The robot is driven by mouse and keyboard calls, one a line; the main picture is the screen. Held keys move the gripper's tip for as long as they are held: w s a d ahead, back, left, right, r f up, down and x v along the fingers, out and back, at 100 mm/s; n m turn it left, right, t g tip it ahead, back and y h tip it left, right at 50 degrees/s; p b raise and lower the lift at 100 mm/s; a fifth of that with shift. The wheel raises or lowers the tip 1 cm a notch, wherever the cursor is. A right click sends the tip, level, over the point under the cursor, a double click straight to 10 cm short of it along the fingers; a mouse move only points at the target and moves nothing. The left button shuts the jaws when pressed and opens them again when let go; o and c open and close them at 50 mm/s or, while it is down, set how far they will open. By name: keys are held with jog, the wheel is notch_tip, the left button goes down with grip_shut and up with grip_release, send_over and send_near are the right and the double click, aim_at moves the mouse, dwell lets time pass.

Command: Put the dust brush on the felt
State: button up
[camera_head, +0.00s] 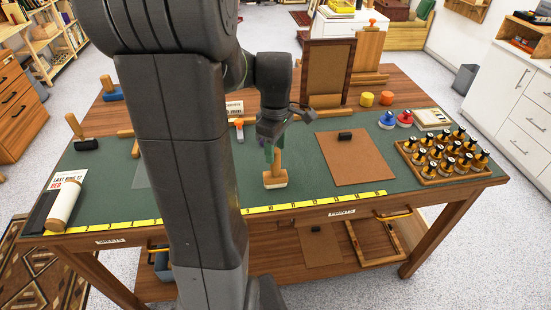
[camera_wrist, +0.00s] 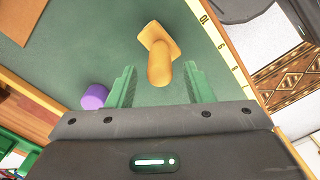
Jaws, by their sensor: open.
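What looks like the dust brush (camera_head: 275,180), with a wooden handle and a pale block at its foot, stands upright on the green felt (camera_head: 205,207) covering the tabletop, just behind the yellow ruler strip. In the wrist view the brush's tan handle (camera_wrist: 160,68) points toward the camera. My gripper (camera_head: 271,153) is above and around the top of the handle. In the wrist view my green gripper fingers (camera_wrist: 160,85) are open, one on each side of the handle, with gaps visible. Contact cannot be seen.
A brown board (camera_head: 357,165) with a small black block lies to the right. A tray of bottles (camera_head: 440,170) stands at the far right. A black-based wooden-handled tool (camera_head: 84,143) and a pale roll (camera_head: 63,206) are at left. A purple cylinder (camera_wrist: 94,97) is near one finger.

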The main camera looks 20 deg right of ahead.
notch_tip(320, 180, up, 6)
jog(key=shift+r, duration=0.25)
